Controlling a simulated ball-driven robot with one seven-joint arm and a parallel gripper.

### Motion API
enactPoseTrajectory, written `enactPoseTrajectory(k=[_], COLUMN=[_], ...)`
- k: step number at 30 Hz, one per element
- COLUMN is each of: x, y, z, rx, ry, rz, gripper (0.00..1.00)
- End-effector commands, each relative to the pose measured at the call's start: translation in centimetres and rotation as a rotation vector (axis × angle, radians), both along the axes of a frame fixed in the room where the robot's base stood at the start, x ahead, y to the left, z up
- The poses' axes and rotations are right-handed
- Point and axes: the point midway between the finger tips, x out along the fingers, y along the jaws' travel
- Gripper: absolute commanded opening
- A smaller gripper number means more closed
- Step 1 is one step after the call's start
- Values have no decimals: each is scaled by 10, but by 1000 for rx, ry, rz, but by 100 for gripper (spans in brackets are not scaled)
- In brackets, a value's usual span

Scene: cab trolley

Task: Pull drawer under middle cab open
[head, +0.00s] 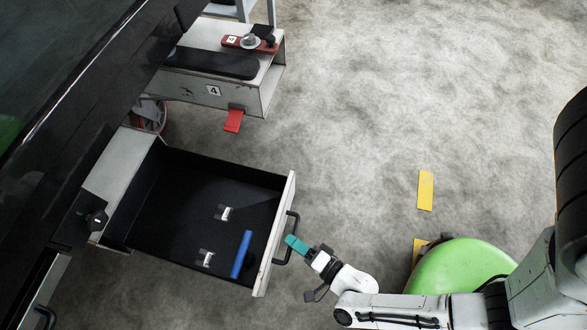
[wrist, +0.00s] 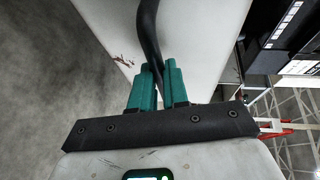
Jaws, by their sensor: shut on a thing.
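The drawer (head: 281,235) in the head view stands pulled out from the dark cab unit, with its black inside showing. Its white front carries a black bar handle (head: 292,222). My gripper (head: 291,243) has teal fingers and is at the handle, outside the drawer front. In the wrist view my gripper (wrist: 159,82) is shut on the black handle (wrist: 148,35), which passes between the two teal fingers. The white drawer front (wrist: 195,40) lies behind it. Inside the drawer lie a blue bar (head: 241,254) and two small white-and-dark pieces.
A white unit marked 4 (head: 213,90) with a red tab (head: 234,120) stands beyond the drawer. A green round seat (head: 460,268) is near my arm at the lower right. A yellow plate (head: 425,190) lies on the grey floor. The floor right of the drawer is mostly clear.

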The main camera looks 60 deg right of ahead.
Motion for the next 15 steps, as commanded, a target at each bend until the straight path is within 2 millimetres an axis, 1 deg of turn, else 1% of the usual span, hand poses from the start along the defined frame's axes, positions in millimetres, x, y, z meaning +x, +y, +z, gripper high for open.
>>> enactPoseTrajectory(k=[8, 9, 15], x=[-1, -1, -1], y=[0, 0, 0], z=[-1, -1, -1], rx=[0, 0, 0], ry=[4, 4, 2], rz=[1, 1, 1], gripper=[0, 17, 37])
